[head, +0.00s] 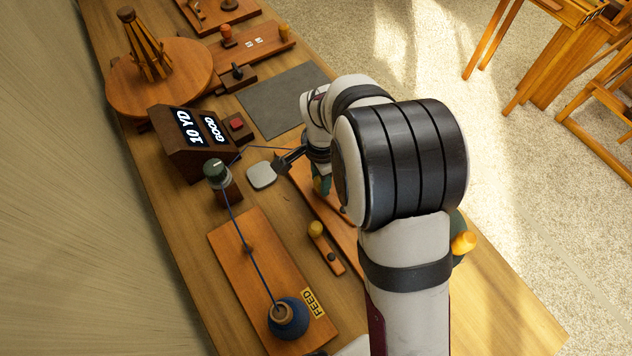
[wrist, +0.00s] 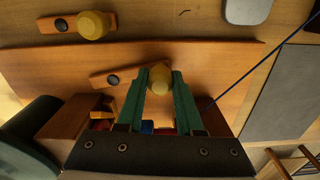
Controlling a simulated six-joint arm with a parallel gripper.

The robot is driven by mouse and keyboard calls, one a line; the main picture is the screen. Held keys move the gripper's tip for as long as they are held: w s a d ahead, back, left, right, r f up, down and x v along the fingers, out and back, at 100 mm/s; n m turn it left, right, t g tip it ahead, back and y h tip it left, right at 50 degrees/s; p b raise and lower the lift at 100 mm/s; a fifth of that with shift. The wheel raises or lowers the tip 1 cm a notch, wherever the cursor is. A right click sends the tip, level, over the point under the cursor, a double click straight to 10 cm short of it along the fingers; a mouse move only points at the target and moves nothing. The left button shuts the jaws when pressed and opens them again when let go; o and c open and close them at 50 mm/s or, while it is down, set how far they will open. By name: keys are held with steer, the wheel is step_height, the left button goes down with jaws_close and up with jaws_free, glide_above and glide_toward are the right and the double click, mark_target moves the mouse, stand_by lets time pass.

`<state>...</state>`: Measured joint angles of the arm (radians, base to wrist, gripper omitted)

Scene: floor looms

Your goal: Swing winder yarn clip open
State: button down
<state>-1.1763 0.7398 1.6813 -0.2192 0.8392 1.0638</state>
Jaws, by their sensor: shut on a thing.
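In the wrist view a wooden lever (wrist: 128,77) with a dark pivot and a yellow knob (wrist: 159,72) lies on a long wooden board (wrist: 215,62); I take it as the winder's yarn clip. The two teal fingers of my gripper (wrist: 159,83) are shut on the yellow knob, one on each side. How far the lever is turned I cannot tell. Blue yarn (wrist: 262,62) runs diagonally to the right of my gripper. In the head view my arm hides the lever; only a teal finger of my gripper (head: 321,184) shows.
A second yellow-knobbed lever (head: 327,250) lies nearby on the table, beside the feed board (head: 232,262) with its blue yarn ball (head: 288,320). A display box (head: 185,148) reads "10 YD GOOD". A grey mat (head: 280,100) is clear. Wooden blocks (wrist: 70,125) sit close to my fingers.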

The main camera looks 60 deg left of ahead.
steer(key=shift+w+a+m, duration=0.15)
steer(key=shift+w+m, duration=0.6)
steer(key=shift+m, duration=0.45)
steer(key=shift+w, duration=0.1)
steer(key=c, duration=0.5)
jaws_free()
steer(key=shift+c, duration=0.2)
step_height(320, 180, up, 16)
steer(key=shift+f, duration=0.1)
